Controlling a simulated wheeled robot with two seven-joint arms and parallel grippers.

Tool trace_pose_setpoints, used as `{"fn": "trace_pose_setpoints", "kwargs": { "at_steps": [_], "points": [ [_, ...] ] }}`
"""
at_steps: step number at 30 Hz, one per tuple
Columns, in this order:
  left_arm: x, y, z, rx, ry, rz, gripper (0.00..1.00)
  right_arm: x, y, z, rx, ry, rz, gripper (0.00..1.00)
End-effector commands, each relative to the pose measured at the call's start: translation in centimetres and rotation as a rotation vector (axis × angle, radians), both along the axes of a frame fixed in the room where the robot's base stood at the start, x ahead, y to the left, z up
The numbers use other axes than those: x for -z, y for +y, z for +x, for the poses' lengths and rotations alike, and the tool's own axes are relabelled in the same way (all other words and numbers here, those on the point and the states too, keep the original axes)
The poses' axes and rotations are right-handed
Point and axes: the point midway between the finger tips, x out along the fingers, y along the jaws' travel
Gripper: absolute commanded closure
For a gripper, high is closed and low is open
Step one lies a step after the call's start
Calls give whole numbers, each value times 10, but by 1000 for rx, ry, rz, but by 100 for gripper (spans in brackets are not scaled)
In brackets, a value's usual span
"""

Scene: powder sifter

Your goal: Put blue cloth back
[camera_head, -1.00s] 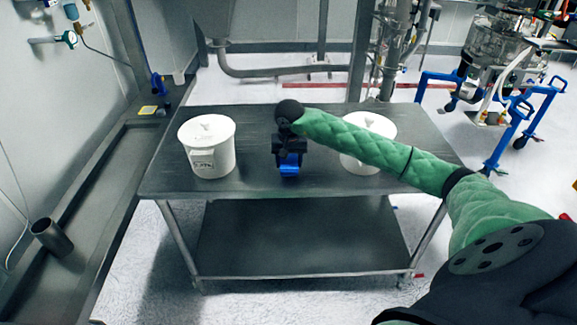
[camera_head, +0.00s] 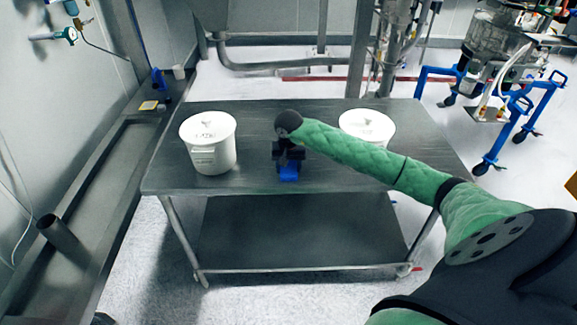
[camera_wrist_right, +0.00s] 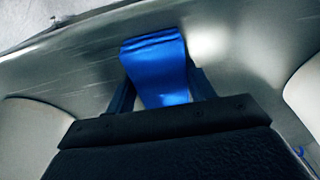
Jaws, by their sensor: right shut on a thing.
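The blue cloth (camera_head: 289,172) is between the two white buckets, at the middle of the steel table (camera_head: 375,210). My right gripper (camera_head: 289,160) is shut on it from above. In the right wrist view the cloth (camera_wrist_right: 156,70) shows as a folded blue piece between the two dark fingers (camera_wrist_right: 158,95). The cloth is at or just above the table top; I cannot tell whether it touches. My left gripper is not in view.
A lidded white bucket (camera_head: 208,145) stands left of the cloth and another (camera_head: 367,127) stands right, partly behind my right arm. A yellow item (camera_head: 148,105) and a blue item (camera_head: 158,79) lie on the ledge at the left wall. The table's front is clear.

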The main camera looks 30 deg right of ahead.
Motion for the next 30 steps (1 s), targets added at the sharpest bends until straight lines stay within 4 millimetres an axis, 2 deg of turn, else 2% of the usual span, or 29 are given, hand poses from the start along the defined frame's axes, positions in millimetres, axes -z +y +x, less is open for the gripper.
{"fn": "trace_pose_setpoints", "kwargs": {
  "at_steps": [9, 10, 12, 13, 28, 30],
  "points": [
    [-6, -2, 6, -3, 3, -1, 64, 3, 0, 0, 0, -1, -1, 67],
    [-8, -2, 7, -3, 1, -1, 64, 2, 0, 0, 0, 0, 0, 40],
    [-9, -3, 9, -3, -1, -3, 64, 2, 0, 0, 0, 0, 0, 26],
    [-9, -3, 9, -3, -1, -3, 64, 2, 0, 0, 0, 0, 0, 24],
    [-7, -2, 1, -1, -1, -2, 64, -1, 0, 0, 0, 0, 0, 24],
    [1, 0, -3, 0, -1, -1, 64, -2, 0, 0, 0, -1, -1, 24]
  ]
}}
